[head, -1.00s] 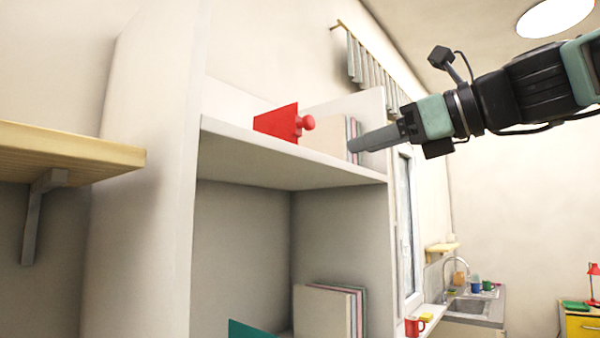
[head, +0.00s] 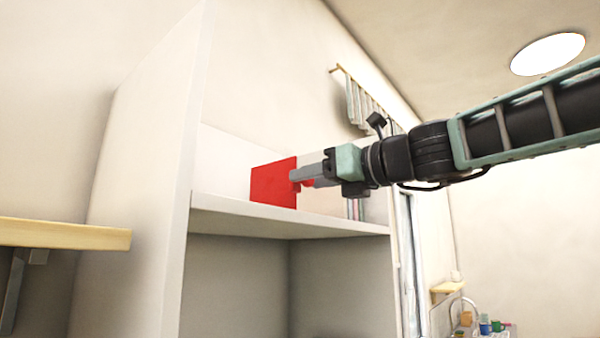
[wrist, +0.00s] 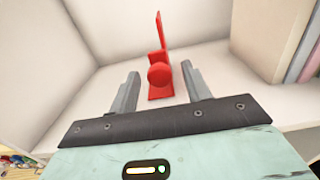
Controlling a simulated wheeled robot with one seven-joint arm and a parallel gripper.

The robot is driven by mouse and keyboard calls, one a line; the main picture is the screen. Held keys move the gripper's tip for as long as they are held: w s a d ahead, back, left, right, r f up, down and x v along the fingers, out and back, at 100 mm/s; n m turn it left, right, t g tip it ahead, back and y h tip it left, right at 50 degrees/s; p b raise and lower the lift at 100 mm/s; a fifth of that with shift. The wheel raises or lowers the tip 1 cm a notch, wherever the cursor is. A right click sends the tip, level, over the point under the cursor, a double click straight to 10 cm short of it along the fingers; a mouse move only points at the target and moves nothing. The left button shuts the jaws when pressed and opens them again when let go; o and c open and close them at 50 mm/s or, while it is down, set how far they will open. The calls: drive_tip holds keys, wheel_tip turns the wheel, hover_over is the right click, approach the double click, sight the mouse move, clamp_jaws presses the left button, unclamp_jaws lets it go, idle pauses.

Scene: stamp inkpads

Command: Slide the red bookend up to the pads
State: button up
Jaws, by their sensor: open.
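The red bookend (head: 273,182) stands upright on the top shelf board, toward its left part. In the wrist view its thin upright plate, its foot and its round knob (wrist: 161,74) show. My gripper (head: 296,181) reaches in from the right at the bookend; in the wrist view my gripper (wrist: 160,82) is open, with one finger on each side of the knob and a gap on both sides. The pads (wrist: 276,35) stand upright at the right of the wrist view, apart from the bookend. In the head view my gripper hides most of them; their lower edges (head: 356,209) show.
The shelf board (head: 225,203) has a white side wall (head: 185,130) on the left. Between the bookend and the pads the shelf is bare (wrist: 215,55). A wooden wall shelf (head: 65,235) is at the far left.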

drive_tip(key=shift+p+x, duration=0.35)
drive_tip(key=shift+x, duration=1.4)
clamp_jaws()
drive_tip(key=w+d, duration=0.2)
drive_tip(key=w+d+p, duration=0.1)
drive_tip(key=w+d, duration=0.1)
drive_tip(key=w, duration=0.1)
drive_tip(key=w+d, duration=0.2)
drive_tip(key=shift+w, duration=0.35)
unclamp_jaws()
